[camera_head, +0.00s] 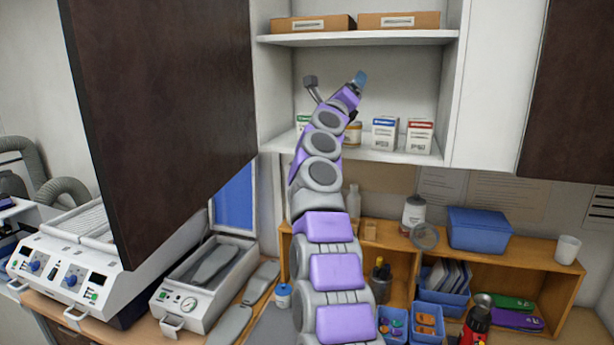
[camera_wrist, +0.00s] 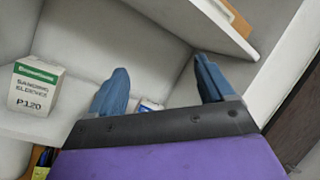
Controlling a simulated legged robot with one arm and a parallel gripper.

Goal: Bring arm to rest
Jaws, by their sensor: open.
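My arm stretches up from the bottom middle of the head view to the open wall cabinet. My gripper (camera_head: 359,78) is raised between its two shelves, in front of the cabinet's back wall. In the wrist view my gripper (camera_wrist: 160,92) shows two blue fingers spread wide apart, with nothing held between them. A white and green box (camera_wrist: 36,88) marked P120 stands on the lower shelf to the left of the fingers. Part of a small white and blue item (camera_wrist: 150,104) shows between the fingers, farther back.
The upper shelf (camera_head: 350,38) holds two cardboard boxes and is close above my gripper. Boxes (camera_head: 385,133) and a jar stand on the lower shelf (camera_head: 370,155). A dark cabinet door (camera_head: 160,110) juts out at left. Below are a wooden organizer (camera_head: 545,265) and a blue bin (camera_head: 478,230).

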